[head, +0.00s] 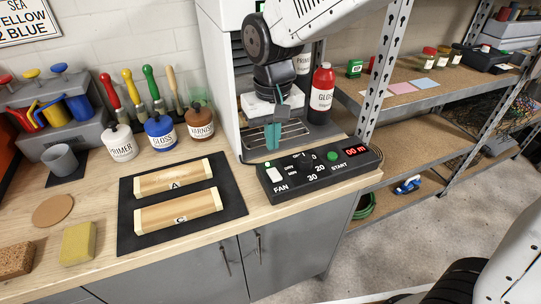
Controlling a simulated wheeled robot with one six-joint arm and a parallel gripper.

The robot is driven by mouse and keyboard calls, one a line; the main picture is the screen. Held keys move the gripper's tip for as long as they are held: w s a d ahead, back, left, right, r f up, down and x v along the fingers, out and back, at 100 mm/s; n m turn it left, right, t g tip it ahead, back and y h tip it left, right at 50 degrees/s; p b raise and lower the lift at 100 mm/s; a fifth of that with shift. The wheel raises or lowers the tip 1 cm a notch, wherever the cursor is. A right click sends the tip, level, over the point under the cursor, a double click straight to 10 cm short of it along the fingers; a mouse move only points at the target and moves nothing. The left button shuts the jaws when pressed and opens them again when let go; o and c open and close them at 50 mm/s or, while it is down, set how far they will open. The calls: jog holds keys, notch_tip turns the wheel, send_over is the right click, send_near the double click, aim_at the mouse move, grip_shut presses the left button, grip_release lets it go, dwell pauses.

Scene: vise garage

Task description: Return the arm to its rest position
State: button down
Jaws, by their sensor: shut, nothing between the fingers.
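My arm (315,18) reaches in from the upper right and bends down at the wrist. My gripper (273,137) points downward, with its teal fingers together and nothing held. It is in front of the open white cabinet (221,70) and its wire rack, just behind the black fan control panel (318,172). I cannot tell whether the fingertips touch anything.
A red gloss can (322,94) stands close to the right of my gripper. Primer (121,143), blue gloss (160,132) and varnish (200,122) jars stand to the left. Two wooden blocks lie on a black mat (233,198). A metal shelf post (386,70) rises at right.

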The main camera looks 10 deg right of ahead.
jog(key=s+d+r+m, duration=0.1)
jog(key=s+d+r, duration=0.2)
jog(key=s+d, duration=0.6)
jog(key=s+d+r+m+t, duration=0.1)
jog(key=s+d+r, duration=0.3)
jog(key=s+d, duration=0.6)
jog(key=shift+s+d+m, duration=0.25)
jog(key=shift+d+m, duration=0.35)
jog(key=shift+d, duration=0.3)
